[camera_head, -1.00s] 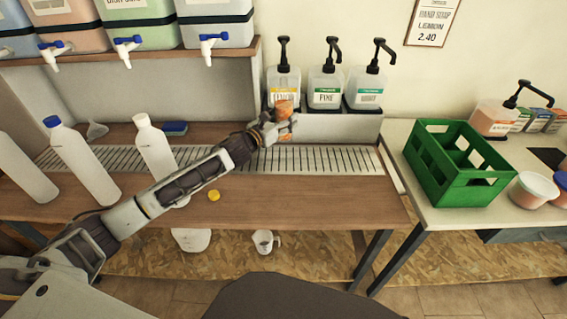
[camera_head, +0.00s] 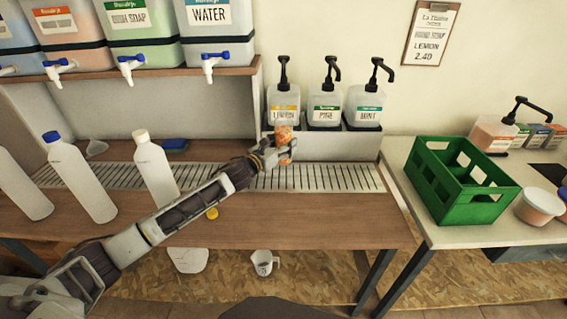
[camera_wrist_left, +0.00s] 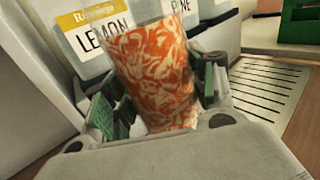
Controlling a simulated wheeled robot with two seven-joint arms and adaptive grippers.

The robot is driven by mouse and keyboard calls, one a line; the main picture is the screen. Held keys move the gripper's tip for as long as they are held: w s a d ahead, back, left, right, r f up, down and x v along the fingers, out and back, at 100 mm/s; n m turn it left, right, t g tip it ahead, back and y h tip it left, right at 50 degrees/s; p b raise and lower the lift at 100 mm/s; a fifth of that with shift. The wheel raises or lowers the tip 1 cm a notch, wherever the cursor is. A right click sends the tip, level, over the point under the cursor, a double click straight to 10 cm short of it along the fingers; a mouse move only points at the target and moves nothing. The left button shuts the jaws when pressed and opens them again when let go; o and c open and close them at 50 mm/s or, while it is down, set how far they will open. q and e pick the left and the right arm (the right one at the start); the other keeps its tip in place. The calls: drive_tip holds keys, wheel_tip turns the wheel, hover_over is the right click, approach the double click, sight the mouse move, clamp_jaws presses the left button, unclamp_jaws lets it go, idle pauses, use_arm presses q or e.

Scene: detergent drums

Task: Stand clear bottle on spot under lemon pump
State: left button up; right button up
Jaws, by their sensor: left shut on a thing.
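The bottle (camera_wrist_left: 155,65) fills the middle of the left wrist view, with green finger pads on either side. It is in front of the lemon pump (camera_head: 284,101), over or on the back of the slotted drip grate (camera_head: 320,177). I cannot tell whether its base touches. The lemon label (camera_wrist_left: 95,28) shows just behind the bottle in the wrist view. Any marked spot is hidden. My right gripper is out of view.
Pine (camera_head: 325,104) and mint (camera_head: 365,104) pumps stand right of the lemon pump. Tall white bottles (camera_head: 80,180) stand at the left, one beside my forearm. A yellow cap (camera_head: 212,213) lies near the forearm. A green crate (camera_head: 460,182) is on the right table.

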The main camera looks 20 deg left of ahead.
use_arm(q)
drive_tip(key=shift+f+b, duration=0.3)
drive_tip(key=shift+f, duration=1.15)
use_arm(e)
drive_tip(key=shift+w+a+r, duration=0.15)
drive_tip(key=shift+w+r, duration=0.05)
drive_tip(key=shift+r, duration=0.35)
use_arm(q)
drive_tip(key=shift+f, duration=0.75)
drive_tip(key=shift+f+b, duration=0.55)
drive_tip(key=shift+f, duration=0.6)
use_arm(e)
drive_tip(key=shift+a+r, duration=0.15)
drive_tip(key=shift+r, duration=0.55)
